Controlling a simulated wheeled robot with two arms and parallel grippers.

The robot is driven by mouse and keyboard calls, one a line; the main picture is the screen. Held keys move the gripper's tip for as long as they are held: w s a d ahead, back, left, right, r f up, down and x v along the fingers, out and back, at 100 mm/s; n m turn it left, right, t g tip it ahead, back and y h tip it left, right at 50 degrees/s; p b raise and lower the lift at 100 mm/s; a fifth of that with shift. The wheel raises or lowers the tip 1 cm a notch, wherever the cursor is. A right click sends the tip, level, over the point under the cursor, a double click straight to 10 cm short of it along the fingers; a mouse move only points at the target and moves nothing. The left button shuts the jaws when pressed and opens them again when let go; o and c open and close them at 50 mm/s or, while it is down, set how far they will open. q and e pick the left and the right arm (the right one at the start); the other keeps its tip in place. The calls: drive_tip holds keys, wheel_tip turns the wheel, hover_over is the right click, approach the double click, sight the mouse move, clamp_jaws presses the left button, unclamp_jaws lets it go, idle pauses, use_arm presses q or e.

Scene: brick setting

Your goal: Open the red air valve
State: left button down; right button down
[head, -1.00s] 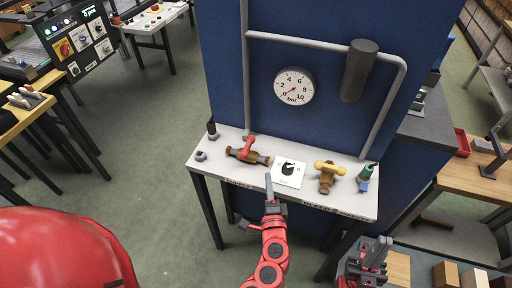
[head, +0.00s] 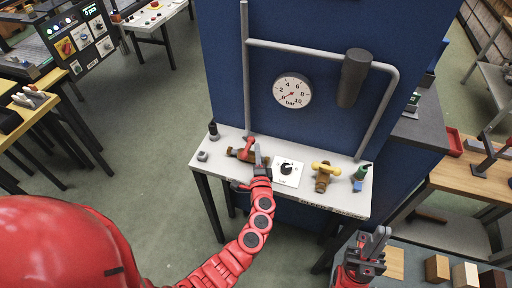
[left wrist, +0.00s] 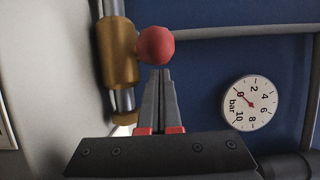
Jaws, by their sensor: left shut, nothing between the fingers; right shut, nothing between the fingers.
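The red-handled valve has a brass body (head: 236,153) lying at the left of the white bench. Its red lever (head: 249,144) stands up from the body. In the left wrist view the lever's round red end (left wrist: 155,46) is just beyond my fingertips, beside the brass body (left wrist: 119,52). My left gripper (head: 258,156) is shut and empty, in front of the valve, and partly covers it in the head view. Its shut fingers (left wrist: 160,75) also show in the left wrist view; touching or apart from the red end, I cannot tell. My right gripper (head: 380,240) is shut and empty at lower right.
On the bench (head: 222,163) are a white plate with a black knob (head: 287,169), a brass valve with a yellow handle (head: 325,174) and a green-and-blue fitting (head: 361,175). A gauge (head: 293,91) on the blue panel reads near zero. Grey pipes (head: 247,70) run above.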

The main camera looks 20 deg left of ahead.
use_arm(q)
drive_tip(key=shift+w+a, duration=0.15)
drive_tip(key=shift+a, duration=0.1)
drive_tip(key=shift+f, duration=0.1)
drive_tip(key=shift+n+g+y+b, duration=0.3)
drive_tip(key=shift+y+b, duration=0.25)
drive_tip(key=shift+y, duration=0.05)
drive_tip(key=shift+w+b, duration=0.1)
drive_tip(key=shift+b, duration=0.25)
